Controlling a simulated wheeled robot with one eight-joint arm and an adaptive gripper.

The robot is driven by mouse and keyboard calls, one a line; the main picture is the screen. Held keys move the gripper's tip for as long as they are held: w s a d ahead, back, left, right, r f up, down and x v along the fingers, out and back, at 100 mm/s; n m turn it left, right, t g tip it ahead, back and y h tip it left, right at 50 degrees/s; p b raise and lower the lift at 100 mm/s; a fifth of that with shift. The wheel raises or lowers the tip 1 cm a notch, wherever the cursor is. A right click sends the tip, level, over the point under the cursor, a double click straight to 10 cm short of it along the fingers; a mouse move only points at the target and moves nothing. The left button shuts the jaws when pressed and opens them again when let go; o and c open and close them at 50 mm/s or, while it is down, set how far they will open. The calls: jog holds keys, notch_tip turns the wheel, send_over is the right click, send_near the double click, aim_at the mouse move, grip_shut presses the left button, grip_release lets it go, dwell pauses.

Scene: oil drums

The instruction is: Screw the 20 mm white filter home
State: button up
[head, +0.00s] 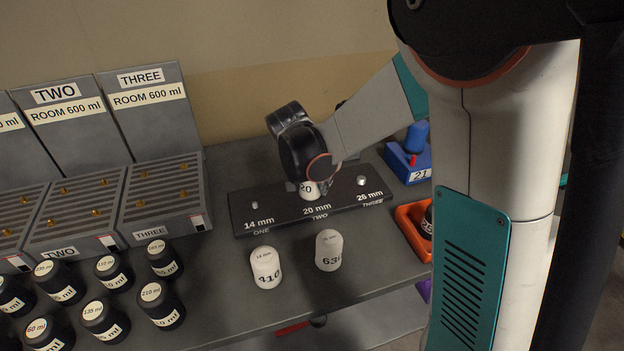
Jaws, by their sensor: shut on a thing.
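The white filter (308,191) with "20" on it stands at the middle place of a dark block (262,222), above the label "20 mm TWO". It looks upright. My gripper (314,182) comes down from above and is shut on its top, hiding that part. Whether the filter sits flush on the block cannot be told. The block's "14 mm ONE" place and "26 mm THREE" place each show a small bare stub. Two other white filters stand on the table in front of the block, one marked 14 mm (265,268) and one marked "63" (328,250).
Grey trays (165,198) with upright panels, labelled TWO and THREE, fill the left. A blue holder (408,160) and an orange tray (411,232) lie right of the block, close to my arm.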

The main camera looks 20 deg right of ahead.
jog(key=shift+m, duration=0.4)
jog(key=m+g, duration=0.1)
jog(key=m, duration=0.2)
jog(key=s+m+g+h, duration=0.1)
jog(key=m, duration=0.1)
jog(key=shift+d+m, duration=0.15)
jog(key=shift+m, duration=0.25)
jog(key=shift+g, duration=0.3)
jog(key=m+g, duration=0.1)
jog(key=m, duration=0.2)
jog(key=s+m+g, duration=0.1)
jog(key=m, duration=0.2)
jog(key=shift+b, duration=0.3)
jog(key=o, duration=1.3)
